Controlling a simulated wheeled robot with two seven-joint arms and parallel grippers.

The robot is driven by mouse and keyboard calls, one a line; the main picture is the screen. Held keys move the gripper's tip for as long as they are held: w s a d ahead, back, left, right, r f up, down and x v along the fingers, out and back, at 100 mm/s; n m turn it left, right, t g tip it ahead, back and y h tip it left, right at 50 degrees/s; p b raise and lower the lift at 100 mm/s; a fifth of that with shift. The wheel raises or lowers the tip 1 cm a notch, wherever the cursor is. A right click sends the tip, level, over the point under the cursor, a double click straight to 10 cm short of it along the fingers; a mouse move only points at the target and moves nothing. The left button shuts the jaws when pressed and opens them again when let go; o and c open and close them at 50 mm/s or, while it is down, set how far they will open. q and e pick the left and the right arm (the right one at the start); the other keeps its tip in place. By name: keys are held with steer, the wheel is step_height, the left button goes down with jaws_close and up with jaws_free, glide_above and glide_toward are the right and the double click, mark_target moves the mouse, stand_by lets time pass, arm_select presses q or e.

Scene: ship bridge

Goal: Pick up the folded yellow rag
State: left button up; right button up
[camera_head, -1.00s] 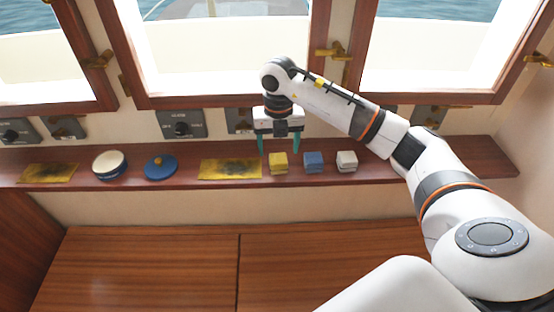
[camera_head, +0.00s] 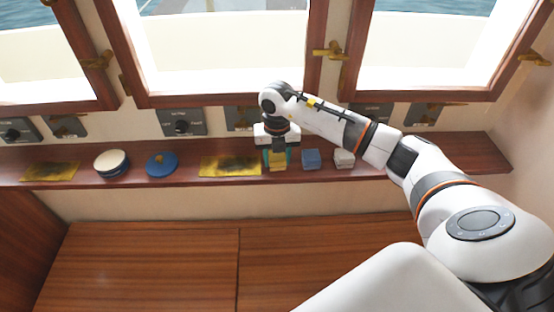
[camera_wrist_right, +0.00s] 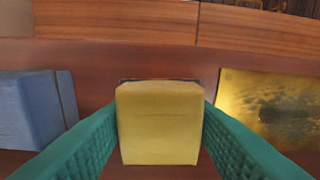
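My left gripper is not in view.
Windows and wall switches stand behind.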

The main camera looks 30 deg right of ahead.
mark_target(277, 155)
steer(key=shift+c, duration=1)
steer(key=shift+r, duration=0.5)
step_height(277, 155, up, 9)
steer(key=shift+r+b, duration=0.1)
steer(key=shift+b, duration=1.15)
